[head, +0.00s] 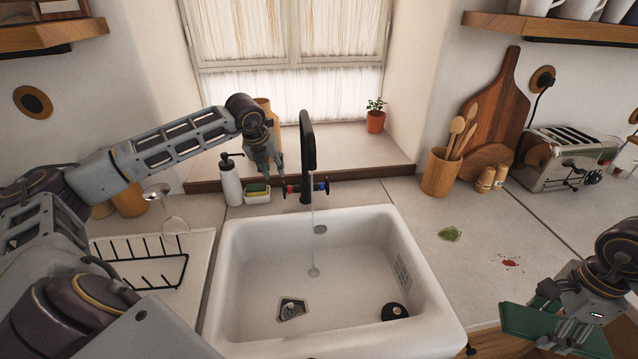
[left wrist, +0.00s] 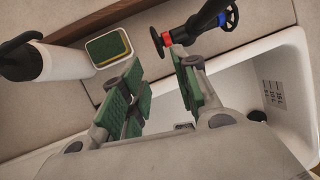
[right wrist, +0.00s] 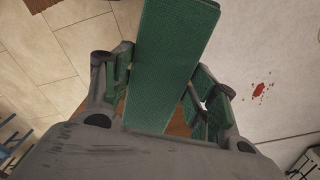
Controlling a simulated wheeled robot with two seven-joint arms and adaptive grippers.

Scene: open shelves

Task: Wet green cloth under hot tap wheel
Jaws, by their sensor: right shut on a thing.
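The black tap (head: 307,140) stands behind the white sink (head: 228,275), and a thin stream of water (head: 313,235) falls from it into the basin. The red-marked hot wheel (head: 290,189) is left of the tap and the blue-marked wheel (head: 326,186) is right of it. My left gripper (head: 268,172) is open and empty, just above and left of the hot wheel, which also shows in the left wrist view (left wrist: 158,42) beyond the fingertips. My right gripper (head: 557,322) is shut on the green cloth (right wrist: 168,60), over the counter's front right, away from the water.
A soap bottle (head: 230,182) and a sponge in a dish (head: 257,192) stand left of the tap. Green (head: 450,234) and red (head: 510,262) stains mark the right counter. A utensil pot (head: 440,172) and toaster (head: 570,158) are behind. A dish rack (head: 140,262) is left.

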